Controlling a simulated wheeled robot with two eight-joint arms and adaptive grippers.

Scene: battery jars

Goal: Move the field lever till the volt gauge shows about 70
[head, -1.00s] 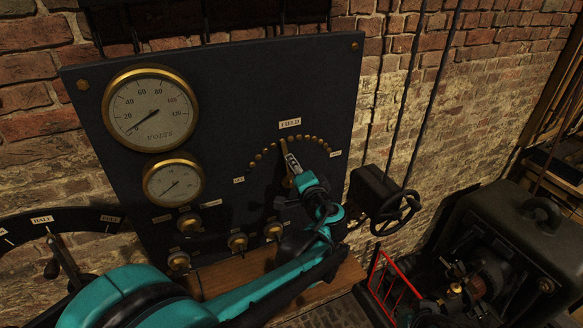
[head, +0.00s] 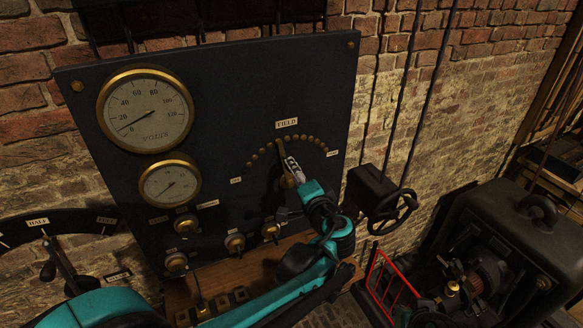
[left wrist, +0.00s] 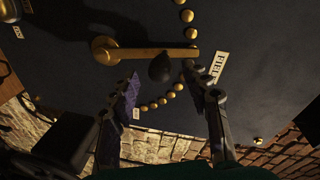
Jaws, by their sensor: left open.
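The volt gauge (head: 147,110) is the larger brass-rimmed dial at the panel's upper left. Its needle points low left, at roughly 10. The field lever (head: 281,151) points up toward the arc of brass studs, below the FIELD label (head: 287,124). In the left wrist view it is a brass bar (left wrist: 140,54) with a round pivot and a black knob (left wrist: 160,68). My left gripper (head: 291,165) is at the lever, partly hiding it. In the left wrist view my left gripper (left wrist: 163,84) is open, its fingers on either side of the knob. Contact cannot be told.
A smaller gauge (head: 170,185) and several brass-based knobs (head: 235,243) sit lower on the dark panel (head: 230,90). A black handwheel (head: 393,212) stands out to the right. A red rail (head: 392,280) and dark machine (head: 510,240) are at the lower right.

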